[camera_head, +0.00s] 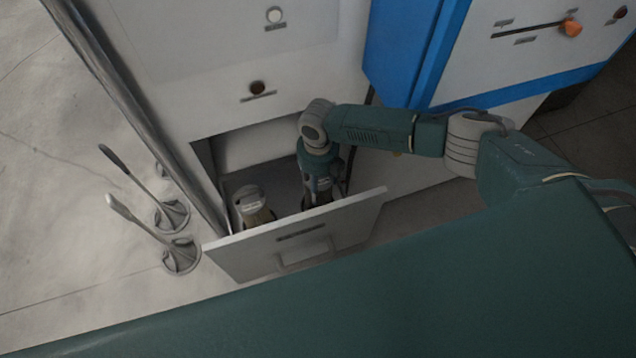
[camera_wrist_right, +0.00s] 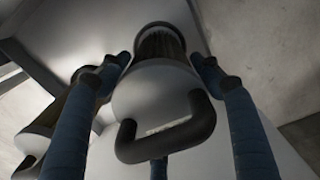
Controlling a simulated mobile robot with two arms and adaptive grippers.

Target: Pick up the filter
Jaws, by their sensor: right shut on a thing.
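An open drawer (camera_head: 290,249) in the white cabinet holds two canister-like filters. My right gripper (camera_head: 318,187) reaches down into the right part of the drawer. In the right wrist view, the blue fingers of my right gripper (camera_wrist_right: 165,85) are shut around a filter (camera_wrist_right: 152,88) with a pale smooth body, a dark curved handle and a dark ribbed end. In the head view this filter is mostly hidden by the gripper. The second filter (camera_head: 254,210) stands in the left part of the drawer and partly shows at the left of the wrist view (camera_wrist_right: 45,125). My left gripper is not in view.
The drawer front and the cabinet opening (camera_head: 205,165) bound the space around my right gripper. Two floor-mounted levers (camera_head: 135,175) stand left of the cabinet. A blue and white cabinet (camera_head: 440,60) with an orange knob (camera_head: 570,27) stands at the right.

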